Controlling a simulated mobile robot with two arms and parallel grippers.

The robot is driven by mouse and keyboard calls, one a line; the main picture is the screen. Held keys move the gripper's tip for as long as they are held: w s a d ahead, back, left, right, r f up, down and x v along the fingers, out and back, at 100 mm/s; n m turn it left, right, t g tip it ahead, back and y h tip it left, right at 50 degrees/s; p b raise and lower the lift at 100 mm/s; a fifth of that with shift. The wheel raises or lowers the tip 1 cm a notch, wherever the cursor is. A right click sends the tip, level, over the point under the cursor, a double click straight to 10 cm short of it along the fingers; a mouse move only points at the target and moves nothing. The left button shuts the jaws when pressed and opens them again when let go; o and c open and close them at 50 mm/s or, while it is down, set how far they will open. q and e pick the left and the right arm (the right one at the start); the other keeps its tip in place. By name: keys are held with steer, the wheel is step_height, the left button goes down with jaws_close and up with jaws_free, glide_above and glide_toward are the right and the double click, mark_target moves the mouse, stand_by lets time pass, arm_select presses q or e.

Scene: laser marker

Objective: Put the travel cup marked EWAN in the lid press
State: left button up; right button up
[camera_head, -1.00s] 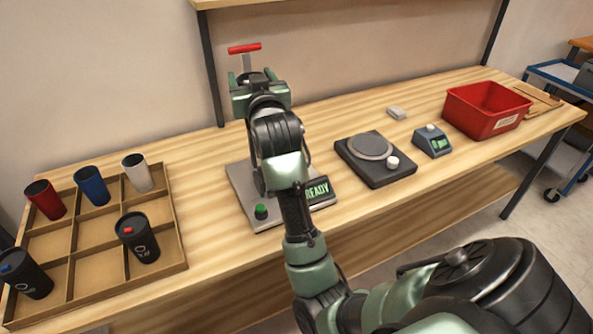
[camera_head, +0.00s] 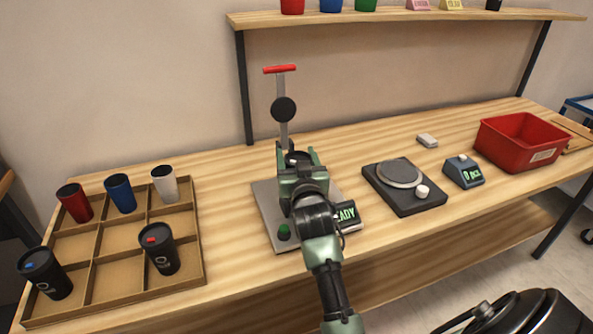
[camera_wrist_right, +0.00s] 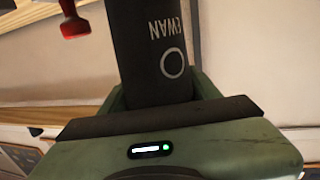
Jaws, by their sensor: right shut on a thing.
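The lid press has a grey base plate (camera_head: 262,205), a red-topped lever (camera_head: 280,69), a green button (camera_head: 284,232) and a partly covered display ending in "ADY". My right gripper (camera_head: 298,158) is low over the press plate, in front of the press column. It is shut on the dark travel cup marked EWAN (camera_wrist_right: 155,50), whose lettering is upside down in the wrist view. In the head view the gripper hides most of the cup, so I cannot tell whether it touches the plate. My left gripper is not in view.
A wooden compartment tray (camera_head: 120,268) at left holds red, blue, white and two black lidded cups. Right of the press are a round-plated scale (camera_head: 405,190), a small counter box (camera_head: 463,172) and a red bin (camera_head: 519,143).

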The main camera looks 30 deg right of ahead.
steer(key=shift+f, duration=2)
steer(key=shift+f+b, duration=0.2)
steer(key=shift+b, duration=0.1)
steer(key=o, duration=0.8)
